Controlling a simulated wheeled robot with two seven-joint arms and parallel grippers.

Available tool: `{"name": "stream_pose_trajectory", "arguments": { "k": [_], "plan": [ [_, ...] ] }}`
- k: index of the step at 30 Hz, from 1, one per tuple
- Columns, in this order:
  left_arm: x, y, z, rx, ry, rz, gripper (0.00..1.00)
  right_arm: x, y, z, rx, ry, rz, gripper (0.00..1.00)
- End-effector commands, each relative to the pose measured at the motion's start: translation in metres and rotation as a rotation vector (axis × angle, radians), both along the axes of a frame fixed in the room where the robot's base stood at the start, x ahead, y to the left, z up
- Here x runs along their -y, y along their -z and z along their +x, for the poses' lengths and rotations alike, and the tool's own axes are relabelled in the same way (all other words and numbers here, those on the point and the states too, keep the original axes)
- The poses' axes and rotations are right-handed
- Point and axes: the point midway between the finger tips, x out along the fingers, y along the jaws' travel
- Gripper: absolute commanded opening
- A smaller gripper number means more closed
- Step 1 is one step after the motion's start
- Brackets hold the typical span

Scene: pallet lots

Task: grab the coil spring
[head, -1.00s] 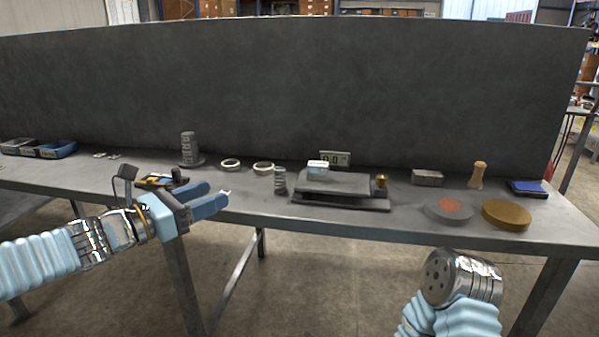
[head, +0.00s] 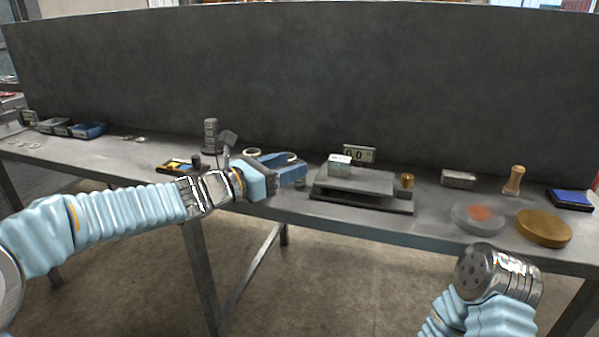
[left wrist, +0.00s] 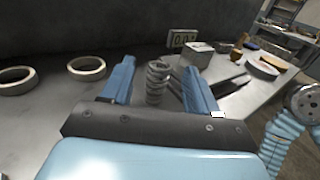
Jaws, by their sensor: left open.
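The coil spring (left wrist: 158,82) is grey and stands upright on the bench. In the left wrist view it shows between the two blue fingers of my left gripper (left wrist: 155,80), apart from both as far as I can see. In the head view my left gripper (head: 303,168) is open above the bench and hides most of the spring, with only a small grey part (head: 300,183) showing below the fingers. My right arm ends in a round metal flange at the lower right, and no right gripper fingers show.
A flat scale (head: 340,203) bearing a metal block (head: 340,163) stands right of the spring, with a brass knob (head: 407,180) beside it. Pale rings (left wrist: 86,68) lie to the left. A grey back panel (head: 330,80) rises behind the bench.

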Motion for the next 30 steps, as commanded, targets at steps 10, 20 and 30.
{"name": "stream_pose_trajectory", "arguments": {
  "k": [10,20,30],
  "plan": [
    [0.031,0.002,0.024,-0.001,-0.001,-0.001,0.59,-0.001,-0.007,0.0,-0.001,-0.003,0.002,0.53],
    [0.03,0.003,0.024,-0.001,-0.001,0.0,0.33,-0.001,-0.006,0.0,-0.001,-0.003,0.002,0.53],
    [0.03,0.003,0.023,-0.001,0.0,0.001,0.05,-0.001,-0.006,0.0,-0.001,-0.003,0.002,0.53]
  ]
}}
